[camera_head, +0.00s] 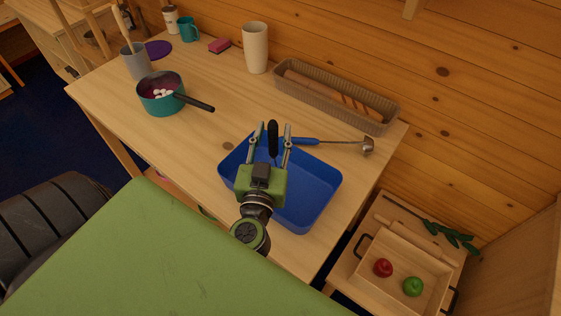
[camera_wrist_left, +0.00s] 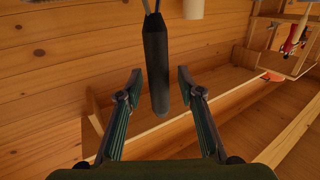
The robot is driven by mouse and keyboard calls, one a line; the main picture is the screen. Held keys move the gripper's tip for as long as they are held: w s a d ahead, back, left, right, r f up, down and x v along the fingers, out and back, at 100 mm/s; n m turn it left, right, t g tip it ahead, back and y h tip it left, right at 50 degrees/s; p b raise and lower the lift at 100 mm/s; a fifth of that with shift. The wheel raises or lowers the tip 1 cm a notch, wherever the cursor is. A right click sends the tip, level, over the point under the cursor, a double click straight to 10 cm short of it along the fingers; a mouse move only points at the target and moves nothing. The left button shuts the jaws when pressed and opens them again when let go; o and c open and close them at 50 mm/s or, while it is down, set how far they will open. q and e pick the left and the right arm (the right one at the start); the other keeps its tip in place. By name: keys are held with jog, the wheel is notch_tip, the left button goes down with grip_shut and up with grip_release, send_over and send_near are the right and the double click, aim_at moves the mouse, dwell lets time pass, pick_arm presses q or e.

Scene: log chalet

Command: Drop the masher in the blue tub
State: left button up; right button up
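The blue tub (camera_head: 318,200) stands on the table, partly hidden behind my left arm. My left gripper (camera_head: 268,142) is over the tub's far left part, its fingers apart. The masher's black handle (camera_head: 273,140) is between the fingers. In the left wrist view the handle (camera_wrist_left: 156,65) lies between the fingertips of my left gripper (camera_wrist_left: 159,80), with a gap on each side. Thin metal rods show at the handle's top edge there; the mashing head is out of sight. I cannot tell whether the masher touches the tub. My right gripper is not in view.
A ladle (camera_head: 335,142) with a blue handle lies just behind the tub. A long basket (camera_head: 385,124) with bread stands along the wall. A teal pot (camera_head: 160,105), a tall cream cup (camera_head: 255,48) and a grey utensil holder (camera_head: 137,64) stand further left.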

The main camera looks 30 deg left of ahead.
pick_arm(q)
jog(key=shift+s+d+f, duration=0.1)
jog(key=shift+s, duration=0.1)
jog(key=v, duration=1.1)
jog(key=shift+s, duration=0.3)
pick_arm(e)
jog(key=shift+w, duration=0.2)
pick_arm(q)
jog(key=shift+d, duration=0.1)
